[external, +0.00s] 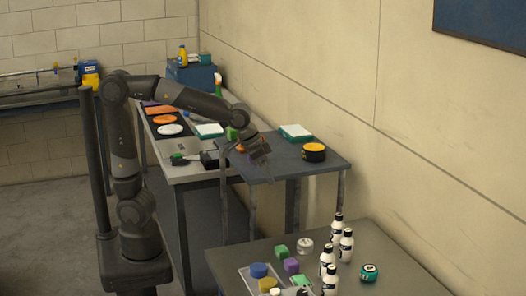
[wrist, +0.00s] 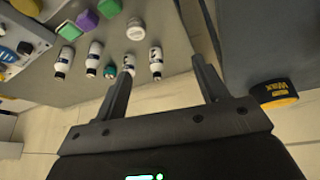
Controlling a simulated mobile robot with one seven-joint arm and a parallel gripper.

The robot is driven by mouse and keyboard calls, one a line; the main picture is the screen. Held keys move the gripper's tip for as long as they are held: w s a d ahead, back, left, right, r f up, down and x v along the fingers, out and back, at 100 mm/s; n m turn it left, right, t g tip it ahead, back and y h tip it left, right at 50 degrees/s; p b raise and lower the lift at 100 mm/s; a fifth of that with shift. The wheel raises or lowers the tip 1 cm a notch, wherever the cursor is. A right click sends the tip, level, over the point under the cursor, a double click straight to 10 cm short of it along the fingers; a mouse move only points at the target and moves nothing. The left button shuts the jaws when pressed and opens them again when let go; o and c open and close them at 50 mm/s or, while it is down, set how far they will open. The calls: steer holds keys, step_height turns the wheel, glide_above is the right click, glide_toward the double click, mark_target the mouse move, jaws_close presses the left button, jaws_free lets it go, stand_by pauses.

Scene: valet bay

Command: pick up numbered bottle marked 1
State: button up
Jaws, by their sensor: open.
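Several white bottles with black caps stand on the near grey table; in the external view one is at the back (external: 337,228), one beside it (external: 346,245) and others nearer the front (external: 327,260). In the wrist view they show in a row, one at the left (wrist: 66,60) and one at the right (wrist: 156,60). Their numbers are too small to read, so I cannot tell which is marked 1. My gripper (external: 262,172) is open and empty at the dark side shelf, away from the bottles. Its two spread fingers (wrist: 162,70) show in the wrist view.
A black-and-yellow wax tin (external: 314,152) and a green-and-white box (external: 295,132) sit on the shelf beside my gripper. A wall runs along the right.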

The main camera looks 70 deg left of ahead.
steer(key=w+d+f+m, duration=0.1)
steer(key=w+d+f, duration=0.1)
steer(key=d, duration=0.4)
steer(key=w+d+f, duration=0.2)
steer(key=w+d, duration=0.1)
steer(key=d, duration=0.3)
steer(key=m, duration=0.2)
glide_toward(327, 259)
steer(key=w+a, duration=0.1)
steer(key=a, duration=0.1)
steer(key=x, duration=1.1)
steer(key=shift+s+d+f, duration=0.15)
steer(key=shift+f, duration=0.1)
steer(key=shift+c, duration=0.5)
steer(key=c, duration=1.1)
